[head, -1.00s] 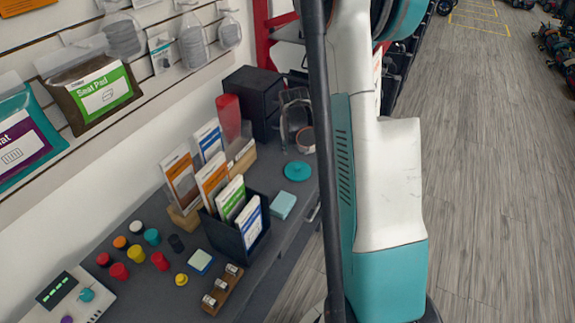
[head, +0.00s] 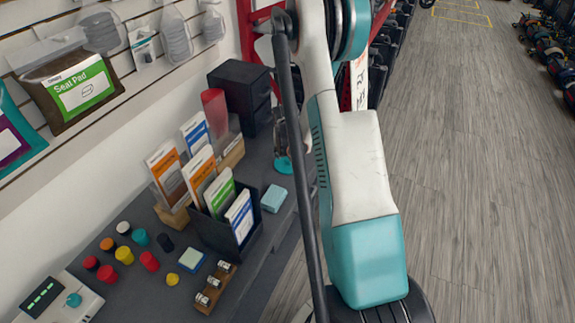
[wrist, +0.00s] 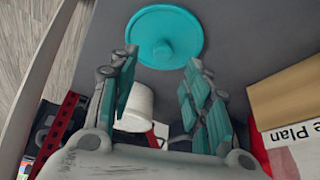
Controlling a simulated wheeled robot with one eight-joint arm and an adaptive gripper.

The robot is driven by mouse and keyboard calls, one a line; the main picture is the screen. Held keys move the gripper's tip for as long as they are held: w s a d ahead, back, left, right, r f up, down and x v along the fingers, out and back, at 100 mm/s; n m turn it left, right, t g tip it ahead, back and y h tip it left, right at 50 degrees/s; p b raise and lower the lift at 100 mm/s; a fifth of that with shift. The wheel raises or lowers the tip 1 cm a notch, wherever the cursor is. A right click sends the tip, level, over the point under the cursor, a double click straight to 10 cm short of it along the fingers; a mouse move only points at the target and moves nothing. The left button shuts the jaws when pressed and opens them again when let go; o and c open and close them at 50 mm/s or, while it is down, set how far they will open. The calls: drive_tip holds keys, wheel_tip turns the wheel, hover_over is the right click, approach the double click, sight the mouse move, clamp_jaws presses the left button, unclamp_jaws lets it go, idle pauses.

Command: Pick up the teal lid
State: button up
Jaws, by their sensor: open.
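The teal lid (wrist: 163,36), a round disc with a raised knob in its middle, lies flat on the dark counter in the wrist view. It is just beyond my fingertips and almost centred between them. My gripper (wrist: 160,62) is open and empty, with one finger on each side of the view. In the head view the lid (head: 284,166) shows only in part near the counter's front edge. My gripper (head: 281,140) and arm cover much of it there.
A white cup (wrist: 137,106) shows between my fingers in the wrist view. A teal block (head: 273,198) lies near the lid. A dark box of leaflets (head: 230,222) and a black drawer cabinet (head: 240,95) stand on the counter. Open floor lies to the right.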

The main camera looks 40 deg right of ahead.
sight(288, 162)
drive_tip(key=x, duration=0.1)
drive_tip(key=b+x, duration=0.1)
drive_tip(key=x, duration=0.2)
drive_tip(key=shift+s+a+f+b, duration=0.1)
drive_tip(key=shift+a+f+b, duration=0.1)
drive_tip(key=shift+f+b, duration=0.2)
drive_tip(key=c, duration=0.9)
drive_tip(key=shift+r, duration=0.2)
